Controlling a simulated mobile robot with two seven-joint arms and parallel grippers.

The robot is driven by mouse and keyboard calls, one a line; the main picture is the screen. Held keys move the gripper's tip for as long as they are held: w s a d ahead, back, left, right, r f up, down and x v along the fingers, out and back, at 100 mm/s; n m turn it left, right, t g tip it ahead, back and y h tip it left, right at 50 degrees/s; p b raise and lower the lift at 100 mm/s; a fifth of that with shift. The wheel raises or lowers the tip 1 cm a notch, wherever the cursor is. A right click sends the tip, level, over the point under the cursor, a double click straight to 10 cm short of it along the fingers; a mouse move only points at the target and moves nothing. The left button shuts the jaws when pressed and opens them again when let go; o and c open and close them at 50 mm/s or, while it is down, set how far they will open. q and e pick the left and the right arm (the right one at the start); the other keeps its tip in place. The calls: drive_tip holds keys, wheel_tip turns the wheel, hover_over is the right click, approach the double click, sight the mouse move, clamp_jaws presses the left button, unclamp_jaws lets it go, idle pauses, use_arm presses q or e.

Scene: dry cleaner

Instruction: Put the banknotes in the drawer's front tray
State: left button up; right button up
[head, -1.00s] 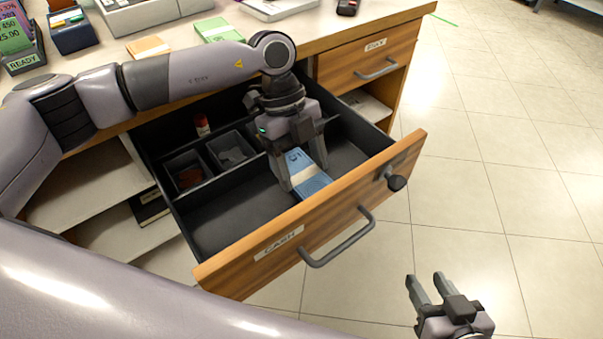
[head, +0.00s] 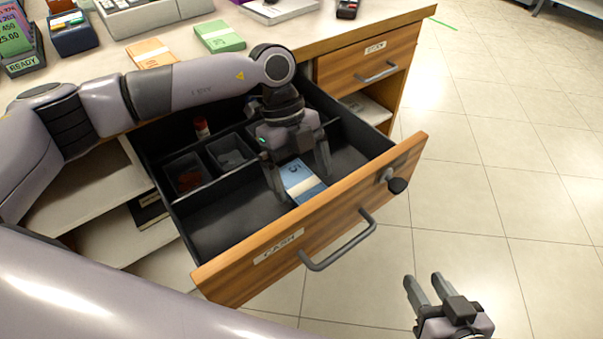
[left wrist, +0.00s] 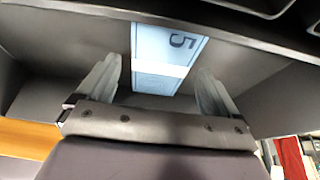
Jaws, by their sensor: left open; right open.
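A blue banknote bundle (head: 303,182) with a pale band lies in the front tray (head: 225,222) of the open cash drawer. It also shows in the left wrist view (left wrist: 168,58), with a "5" on it. My left gripper (head: 303,192) is open, its fingers on either side of the bundle and apart from it. An orange bundle (head: 151,53) and a green bundle (head: 220,36) lie on the counter. My right gripper (head: 432,290) is open and empty, over the floor in front of the drawer.
The drawer's rear part has small compartments; one holds reddish-brown items (head: 188,181). The drawer front (head: 320,225) carries a handle and a knob. A closed drawer (head: 372,58) is at the right. A cash register (head: 150,14) and a card box (head: 72,32) stand on the counter.

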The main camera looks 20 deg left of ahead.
sight(294, 175)
use_arm(q)
drive_tip(key=p+v, duration=0.1)
drive_tip(key=v, duration=0.4)
drive_tip(key=shift+a+r, duration=0.1)
drive_tip(key=shift+r, duration=0.25)
drive_tip(key=p+v, duration=0.1)
drive_tip(key=v, duration=0.5)
drive_tip(key=shift+p, duration=0.3)
use_arm(e)
drive_tip(key=shift+s+d+f+g+h, duration=0.15)
drive_tip(key=shift+s+d+h, duration=0.1)
drive_tip(key=shift+d, duration=0.25)
drive_tip(key=shift+s+d+f+g+h, duration=0.15)
drive_tip(key=shift+s+d+h, duration=0.1)
drive_tip(key=shift+d, duration=0.25)
